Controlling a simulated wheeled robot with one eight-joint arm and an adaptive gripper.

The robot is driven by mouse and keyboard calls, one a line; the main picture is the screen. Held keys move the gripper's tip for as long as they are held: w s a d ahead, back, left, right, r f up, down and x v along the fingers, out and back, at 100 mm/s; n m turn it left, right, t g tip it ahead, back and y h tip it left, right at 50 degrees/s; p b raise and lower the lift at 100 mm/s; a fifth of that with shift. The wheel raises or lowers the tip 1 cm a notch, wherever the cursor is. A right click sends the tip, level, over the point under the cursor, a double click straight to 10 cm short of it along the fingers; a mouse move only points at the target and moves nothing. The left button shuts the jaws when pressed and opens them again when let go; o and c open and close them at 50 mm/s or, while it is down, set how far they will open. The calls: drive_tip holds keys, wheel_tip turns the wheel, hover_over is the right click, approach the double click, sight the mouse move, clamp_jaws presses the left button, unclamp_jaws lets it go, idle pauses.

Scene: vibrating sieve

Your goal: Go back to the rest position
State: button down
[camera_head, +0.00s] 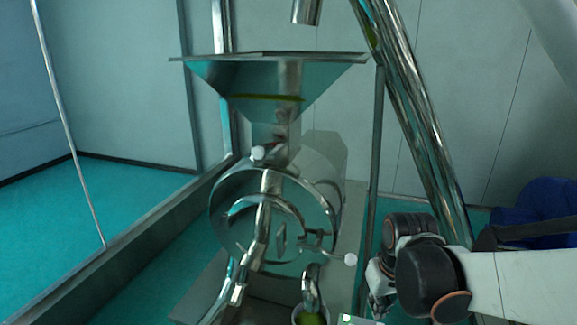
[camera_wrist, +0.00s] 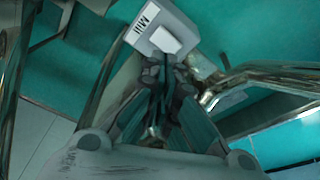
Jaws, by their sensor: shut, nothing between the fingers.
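My gripper (camera_head: 378,303) points down at the lower right of the head view, to the right of the steel sieve machine. In the wrist view its fingers (camera_wrist: 168,78) are closed together with nothing between them. Their tips appear close to a white box (camera_wrist: 160,28) with dark lettering and a pale raised block. I cannot tell whether they touch it. A small part of a pale box (camera_head: 358,320) with a green spot shows at the bottom edge of the head view.
The sieve machine has a round drum (camera_head: 275,215) and a wide hopper (camera_head: 275,85). A slanted steel tube (camera_head: 415,110) stands behind my arm. A cup with green contents (camera_head: 312,316) sits below the spout. Teal floor (camera_head: 50,225) is clear at left.

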drive_tip(key=s+r+m+t+b, duration=0.1)
drive_tip(key=s+t+b, duration=0.3)
drive_tip(key=s+b, duration=0.3)
drive_tip(key=shift+s+r+m+t, duration=0.3)
drive_tip(key=shift+s, duration=1.85)
